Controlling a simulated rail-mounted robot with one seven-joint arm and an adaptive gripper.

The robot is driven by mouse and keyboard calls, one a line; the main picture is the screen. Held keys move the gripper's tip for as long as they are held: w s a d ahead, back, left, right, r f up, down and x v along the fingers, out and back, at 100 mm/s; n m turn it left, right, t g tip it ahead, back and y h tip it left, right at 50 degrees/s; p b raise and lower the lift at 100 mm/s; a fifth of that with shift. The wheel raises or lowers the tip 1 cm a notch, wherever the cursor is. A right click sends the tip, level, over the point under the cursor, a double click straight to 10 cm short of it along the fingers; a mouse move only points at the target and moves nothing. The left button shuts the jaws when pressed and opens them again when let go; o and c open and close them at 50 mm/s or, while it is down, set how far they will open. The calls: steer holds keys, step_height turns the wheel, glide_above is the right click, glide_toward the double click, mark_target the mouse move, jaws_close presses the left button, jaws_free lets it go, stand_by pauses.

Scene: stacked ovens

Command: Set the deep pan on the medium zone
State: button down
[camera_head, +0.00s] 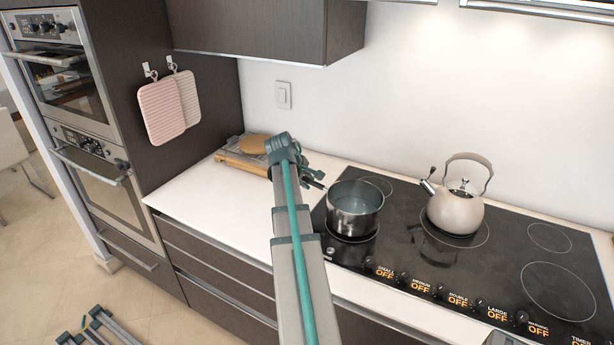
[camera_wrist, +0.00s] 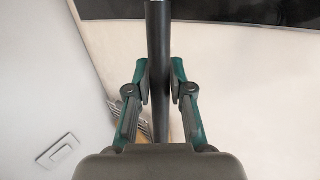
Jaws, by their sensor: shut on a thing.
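The deep pan (camera_head: 355,210) is a steel pot with a dark handle, at the left end of the black cooktop (camera_head: 500,262) in the head view. It is upright over the front-left ring; I cannot tell whether its base touches the glass. My gripper (camera_head: 306,176) is left of the pan, partly hidden by my arm, and is shut on its handle. In the wrist view the dark handle (camera_wrist: 158,60) runs between the two fingers of my gripper (camera_wrist: 160,82). No zone itself carries a readable name; one front knob label reads "MEDIUM OFF" (camera_head: 421,285).
A beige kettle (camera_head: 456,212) stands on the middle ring, right of the pan. The right-hand rings (camera_head: 558,290) are clear. Wall cabinets (camera_head: 265,30) hang above.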

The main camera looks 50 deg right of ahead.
steer(key=shift+f, duration=0.8)
steer(key=c, duration=1)
jaws_free()
steer(key=shift+c, duration=0.2)
steer(key=shift+a, duration=0.15)
steer(key=b+v, duration=0.2)
steer(key=v, duration=1)
steer(key=shift+s, duration=0.1)
